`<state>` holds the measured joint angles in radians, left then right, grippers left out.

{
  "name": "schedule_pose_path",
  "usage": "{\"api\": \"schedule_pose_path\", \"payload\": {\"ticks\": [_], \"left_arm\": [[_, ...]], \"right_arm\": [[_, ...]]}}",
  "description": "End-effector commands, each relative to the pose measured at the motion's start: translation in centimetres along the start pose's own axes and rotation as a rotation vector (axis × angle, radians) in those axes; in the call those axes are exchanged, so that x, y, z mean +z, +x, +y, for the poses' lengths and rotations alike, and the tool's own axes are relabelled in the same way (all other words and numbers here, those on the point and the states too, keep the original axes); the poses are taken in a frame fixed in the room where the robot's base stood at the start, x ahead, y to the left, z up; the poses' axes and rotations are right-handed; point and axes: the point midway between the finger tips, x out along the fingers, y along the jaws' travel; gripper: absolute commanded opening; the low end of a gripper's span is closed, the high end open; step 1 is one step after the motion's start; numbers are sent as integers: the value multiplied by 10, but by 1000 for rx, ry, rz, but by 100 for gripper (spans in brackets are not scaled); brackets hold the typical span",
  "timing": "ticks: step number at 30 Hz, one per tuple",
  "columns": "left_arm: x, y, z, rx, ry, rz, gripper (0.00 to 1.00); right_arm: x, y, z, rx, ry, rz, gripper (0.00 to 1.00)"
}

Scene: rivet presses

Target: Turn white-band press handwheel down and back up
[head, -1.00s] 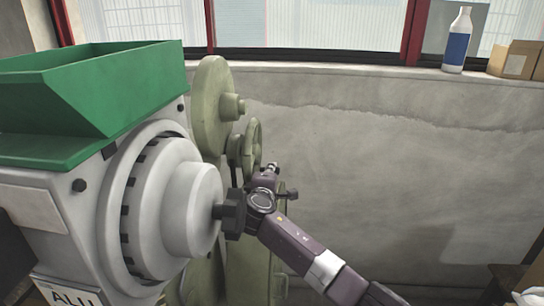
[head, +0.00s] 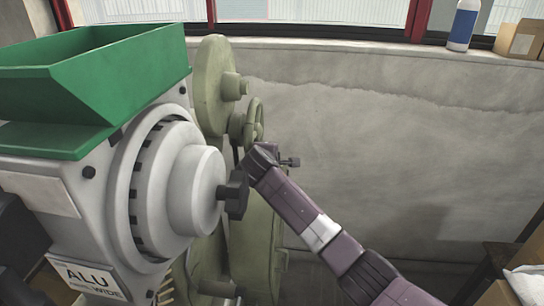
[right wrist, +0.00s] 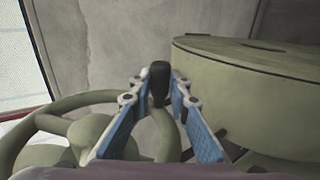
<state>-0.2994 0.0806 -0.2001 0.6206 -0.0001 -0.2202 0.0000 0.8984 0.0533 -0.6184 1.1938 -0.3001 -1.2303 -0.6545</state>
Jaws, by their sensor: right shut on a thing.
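An olive-green press (head: 215,85) with a large flywheel stands behind the grey machine. Its small spoked handwheel (head: 256,122) shows just above the end of my right arm. In the right wrist view, the handwheel rim (right wrist: 60,120) curves across the lower left, and a black handle knob (right wrist: 159,80) stands between my fingertips. My right gripper (right wrist: 160,84), with blue pads, is shut on this knob. In the head view, my right gripper is hidden behind its own wrist. No white band can be made out on the press. My left gripper is not in view.
A grey machine (head: 185,190) with a green hopper (head: 120,65) and an ALU label fills the left, close to my right wrist. A bare wall (head: 380,130) stands behind. A bottle (head: 462,25) and a cardboard box (head: 520,40) sit on the sill. Right of the arm is free room.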

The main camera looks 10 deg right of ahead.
Motion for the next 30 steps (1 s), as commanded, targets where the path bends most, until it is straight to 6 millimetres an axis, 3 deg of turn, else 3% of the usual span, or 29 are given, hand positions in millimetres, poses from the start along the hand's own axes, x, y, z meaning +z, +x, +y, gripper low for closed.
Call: {"api": "schedule_pose_path", "payload": {"ticks": [2, 3, 8, 19, 30], "left_arm": [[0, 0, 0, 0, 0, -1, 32], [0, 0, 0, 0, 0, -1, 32], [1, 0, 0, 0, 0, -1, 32], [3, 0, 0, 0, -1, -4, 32], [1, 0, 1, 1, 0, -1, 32]], "right_arm": [[0, 0, -2, -4, -1, -1, 0], [0, 0, -2, -4, -1, -1, 18], [0, 0, -2, -2, 0, -1, 34], [0, -4, 0, 1, 0, 1, 34], [0, -52, -1, 0, 0, 1, 34]]}}
